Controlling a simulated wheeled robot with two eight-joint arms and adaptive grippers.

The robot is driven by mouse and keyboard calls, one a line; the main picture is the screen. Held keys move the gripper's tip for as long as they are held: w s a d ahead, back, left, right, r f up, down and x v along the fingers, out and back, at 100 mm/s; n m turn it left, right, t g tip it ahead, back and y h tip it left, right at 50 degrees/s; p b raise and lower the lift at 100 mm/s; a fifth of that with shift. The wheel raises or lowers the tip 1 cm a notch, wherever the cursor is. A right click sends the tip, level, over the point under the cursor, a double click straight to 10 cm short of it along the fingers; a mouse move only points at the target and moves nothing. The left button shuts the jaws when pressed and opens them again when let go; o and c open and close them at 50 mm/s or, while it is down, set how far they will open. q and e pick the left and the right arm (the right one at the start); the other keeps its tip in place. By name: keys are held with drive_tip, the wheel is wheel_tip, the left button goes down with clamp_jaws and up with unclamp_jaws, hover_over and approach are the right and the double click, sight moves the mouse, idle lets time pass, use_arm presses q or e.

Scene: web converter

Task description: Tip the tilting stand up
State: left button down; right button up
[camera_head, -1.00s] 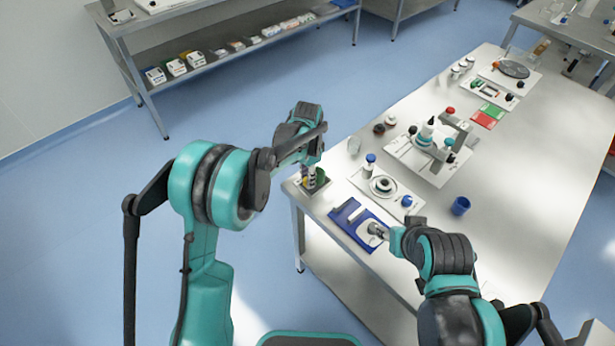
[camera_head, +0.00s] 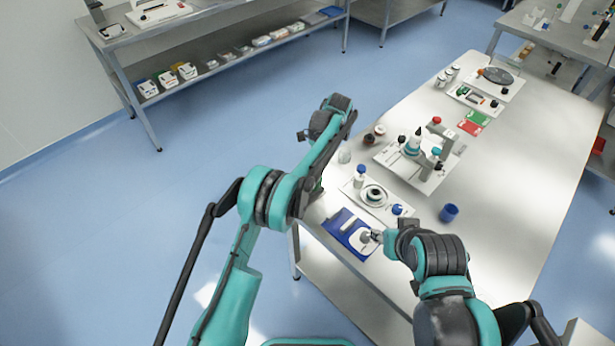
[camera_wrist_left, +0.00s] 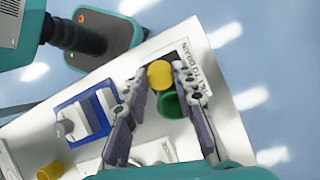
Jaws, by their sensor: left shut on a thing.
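In the left wrist view a yellow round end (camera_wrist_left: 160,74) shows between the fingertips of my left gripper (camera_wrist_left: 159,72), which is shut on it. It appears to belong to the tilting stand, whose body is mostly hidden by the fingers. A label (camera_wrist_left: 192,76) ending in "TO DRAIN" lies beside the right finger. In the head view my left arm hides the stand and the left gripper.
The blue tray (camera_head: 338,222) lies near the table's front corner. Behind it are a white plate with a ring (camera_head: 375,194) and a blue-capped bottle (camera_head: 360,174). A blue cup (camera_head: 449,212) stands to the right, with bare table (camera_head: 500,190) beyond it.

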use_arm(q)
drive_tip(key=c, duration=1.2)
unclamp_jaws()
drive_tip(key=shift+v, duration=3.8)
